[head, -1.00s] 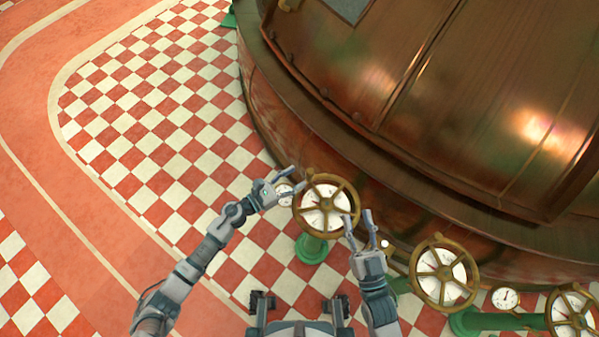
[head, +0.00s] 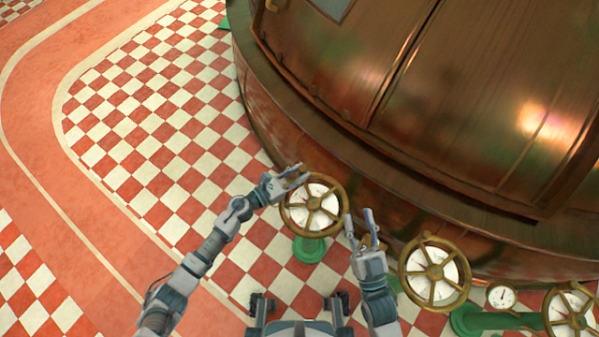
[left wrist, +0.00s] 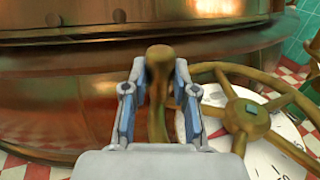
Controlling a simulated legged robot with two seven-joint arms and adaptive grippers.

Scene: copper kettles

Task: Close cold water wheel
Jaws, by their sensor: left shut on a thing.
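A brass handwheel (head: 314,203) with spokes and a white dial face behind it stands on a green post in front of the copper kettle. My left gripper (head: 297,173) is at its upper left rim. In the left wrist view the two fingers (left wrist: 159,70) stand on either side of the brass rim, shut on it, with the wheel's hub (left wrist: 246,115) to the right. My right gripper (head: 358,217) is beside the wheel's lower right edge, with its fingers apart and nothing between them. I cannot read a label naming the wheel.
A large copper kettle (head: 460,110) fills the upper right. A second brass wheel (head: 433,273), a small gauge (head: 501,296) and a third wheel (head: 574,317) stand to the right, with green pipework (head: 480,321). The checkered floor (head: 150,120) at left is clear.

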